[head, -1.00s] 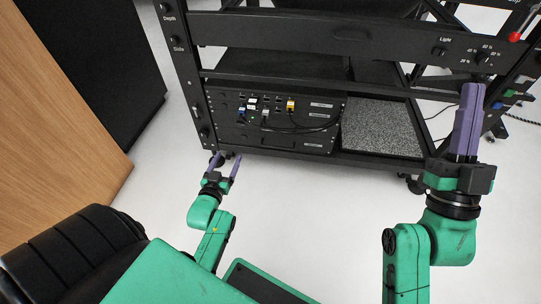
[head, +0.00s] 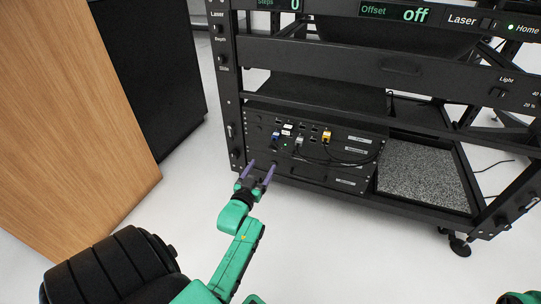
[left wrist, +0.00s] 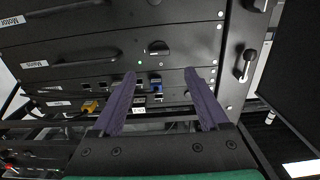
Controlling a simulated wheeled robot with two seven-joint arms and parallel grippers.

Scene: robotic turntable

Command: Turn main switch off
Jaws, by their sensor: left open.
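In the left wrist view, a dark drawer panel labelled "Mains" (left wrist: 40,65) carries a small black switch knob (left wrist: 158,48). A small green light glows beside it. In the head view the rack unit (head: 345,165) sits low on the left of the black frame, and the green light shows on it; the knob is too small to make out there. My left gripper (head: 260,170) is open, with purple fingers pointing at the unit's lower left. In the left wrist view its fingers (left wrist: 160,95) are spread and empty, with the knob beyond them. My right gripper is out of view.
Cable plugs, one yellow (head: 326,138), sit on the unit's upper part. A grey speckled plate (head: 420,175) lies right of it. A wooden panel (head: 70,110) and black cabinet (head: 150,70) stand at left.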

